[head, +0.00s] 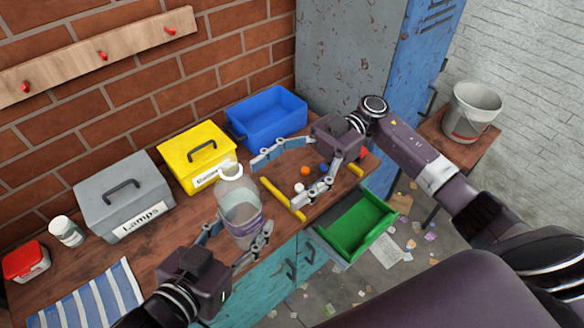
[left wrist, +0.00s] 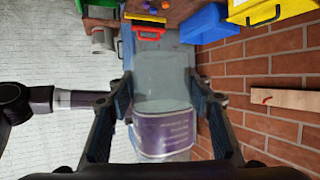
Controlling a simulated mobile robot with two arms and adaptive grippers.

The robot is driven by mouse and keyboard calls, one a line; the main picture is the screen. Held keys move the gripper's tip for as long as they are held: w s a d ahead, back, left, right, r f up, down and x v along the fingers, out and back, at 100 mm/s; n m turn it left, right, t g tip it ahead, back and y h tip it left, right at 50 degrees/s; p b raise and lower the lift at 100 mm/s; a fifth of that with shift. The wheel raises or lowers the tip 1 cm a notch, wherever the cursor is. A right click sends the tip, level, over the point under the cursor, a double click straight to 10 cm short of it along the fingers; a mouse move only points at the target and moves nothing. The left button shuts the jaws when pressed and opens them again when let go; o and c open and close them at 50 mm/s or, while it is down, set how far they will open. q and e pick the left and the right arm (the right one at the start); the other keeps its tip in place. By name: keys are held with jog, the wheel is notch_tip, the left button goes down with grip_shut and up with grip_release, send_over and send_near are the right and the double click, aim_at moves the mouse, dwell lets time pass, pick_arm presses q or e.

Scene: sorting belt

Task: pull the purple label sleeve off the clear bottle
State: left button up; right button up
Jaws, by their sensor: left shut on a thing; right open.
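The clear bottle (head: 236,190) is at the front of the bench, its white-rimmed top pointing up and away. The purple label sleeve (head: 248,228) is around its lower body; it also shows in the left wrist view (left wrist: 163,133). My left gripper (head: 242,232) is shut on the bottle, with one finger on each side. Whether its fingertips press on the sleeve or on bare bottle is hard to tell. My right gripper (head: 276,188) is open and empty, to the right of the bottle and apart from it. Whether the bottle's base touches the bench is hidden.
A grey Lamps box (head: 125,195), a yellow box (head: 198,155) and a blue bin (head: 266,116) line the back of the bench. Small coloured balls (head: 305,170) lie near yellow strips (head: 283,199). A green tray (head: 352,226) is at the front right. A striped cloth (head: 92,298) lies left.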

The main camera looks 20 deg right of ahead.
aim_at(224, 218)
jog(key=x, duration=0.9)
jog(key=shift+c, duration=0.3)
jog(key=shift+d, duration=0.1)
jog(key=c, duration=1.1)
jog(key=shift+r, duration=0.1)
